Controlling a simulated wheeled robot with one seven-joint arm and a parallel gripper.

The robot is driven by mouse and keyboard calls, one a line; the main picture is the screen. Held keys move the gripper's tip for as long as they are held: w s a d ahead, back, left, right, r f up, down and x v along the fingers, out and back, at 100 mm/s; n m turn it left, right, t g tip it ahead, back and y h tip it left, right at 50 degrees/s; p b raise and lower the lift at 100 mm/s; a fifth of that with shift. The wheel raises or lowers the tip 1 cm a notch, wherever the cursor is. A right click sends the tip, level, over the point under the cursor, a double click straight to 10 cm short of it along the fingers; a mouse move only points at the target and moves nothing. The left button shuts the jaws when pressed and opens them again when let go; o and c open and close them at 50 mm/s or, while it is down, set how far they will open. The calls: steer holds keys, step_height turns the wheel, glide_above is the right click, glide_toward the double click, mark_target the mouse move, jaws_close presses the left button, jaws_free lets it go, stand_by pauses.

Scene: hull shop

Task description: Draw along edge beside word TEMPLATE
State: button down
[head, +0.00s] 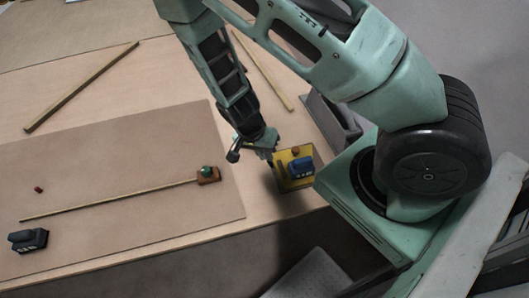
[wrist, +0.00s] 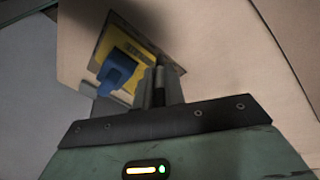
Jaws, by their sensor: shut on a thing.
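My gripper (head: 272,158) is low over the left side of a yellow tray (head: 287,184) at the table's right front. In the wrist view its fingers (wrist: 157,88) are shut on a slim dark thing, mostly hidden between them. A blue block-like thing (head: 300,166) and a small red-brown piece (head: 295,150) are on the tray. The blue thing (wrist: 117,70) also shows beside my fingers in the wrist view. I cannot read the word TEMPLATE on any surface. A large brown sheet (head: 120,165) with straight edges lies on the table to the left.
A thin wooden strip (head: 110,206) lies on the sheet, with a brown block with a green top (head: 208,174) at its right end. A black block (head: 28,240) and a red bit (head: 38,189) are at left. Other strips (head: 80,88) lie behind. A grey bin (head: 332,122) stands right.

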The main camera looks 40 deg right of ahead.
steer(key=shift+s, duration=0.15)
steer(key=shift+s+a, duration=0.25)
steer(key=shift+s, duration=0.3)
steer(key=shift+s+a, duration=0.1)
steer(key=shift+s, duration=0.05)
steer(key=shift+s+a, duration=0.2)
steer(key=shift+s, duration=0.35)
steer(key=shift+s+a, duration=0.3)
steer(key=shift+s, duration=0.4)
steer(key=shift+s+a, duration=0.25)
steer(key=shift+s, duration=0.35)
steer(key=shift+s, duration=0.15)
